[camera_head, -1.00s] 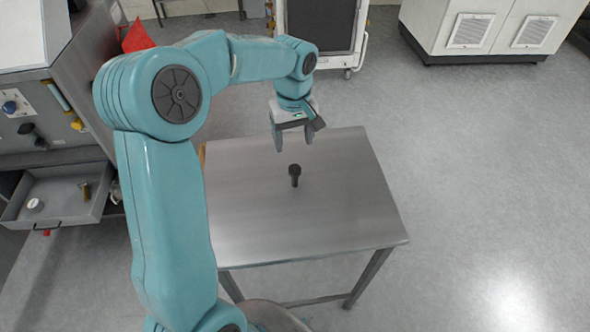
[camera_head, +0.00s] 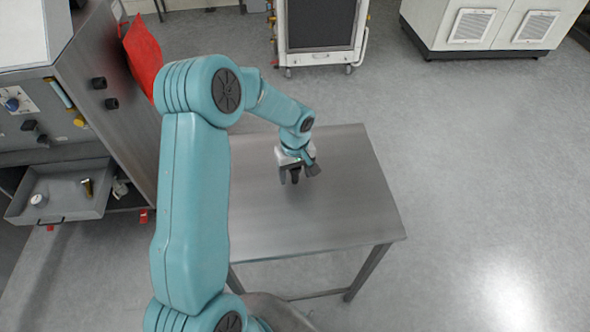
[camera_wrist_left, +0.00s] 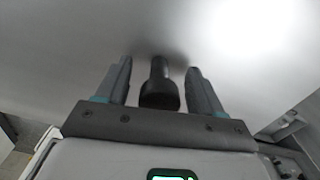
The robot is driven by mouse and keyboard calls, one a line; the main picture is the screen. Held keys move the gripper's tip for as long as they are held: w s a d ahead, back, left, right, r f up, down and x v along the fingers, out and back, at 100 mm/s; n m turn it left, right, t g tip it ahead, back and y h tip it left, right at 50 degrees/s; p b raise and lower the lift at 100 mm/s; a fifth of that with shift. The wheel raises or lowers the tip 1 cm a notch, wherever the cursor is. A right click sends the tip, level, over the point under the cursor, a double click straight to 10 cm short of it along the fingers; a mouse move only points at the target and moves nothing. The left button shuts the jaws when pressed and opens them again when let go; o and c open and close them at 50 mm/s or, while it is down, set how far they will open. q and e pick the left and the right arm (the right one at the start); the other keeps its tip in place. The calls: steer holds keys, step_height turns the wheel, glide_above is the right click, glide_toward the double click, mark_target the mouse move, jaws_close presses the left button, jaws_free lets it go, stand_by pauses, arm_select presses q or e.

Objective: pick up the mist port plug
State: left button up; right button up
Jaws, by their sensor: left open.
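The mist port plug (camera_wrist_left: 159,86) is a dark, short piece with a wide round head and a narrower stem. In the left wrist view it sits between the two fingers of my open left gripper (camera_wrist_left: 160,82), with a gap showing on both sides. In the head view the plug (camera_head: 295,179) shows only in part below my left gripper (camera_head: 292,178), over the metal table (camera_head: 345,205). The gripper and wrist hide the rest of it. My right gripper is not in view.
A grey machine (camera_head: 105,95) with knobs and a red sheet (camera_head: 143,55) stands at the left. Its open drawer (camera_head: 60,195) holds small parts. A wheeled cart (camera_head: 320,28) and a white cabinet (camera_head: 480,30) stand behind. The table's right and front parts are bare.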

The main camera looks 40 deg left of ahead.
arm_select(q)
steer(key=shift+d, duration=0.1)
steer(key=shift+c, duration=0.7)
steer(key=c, duration=1)
steer(key=shift+r, duration=0.1)
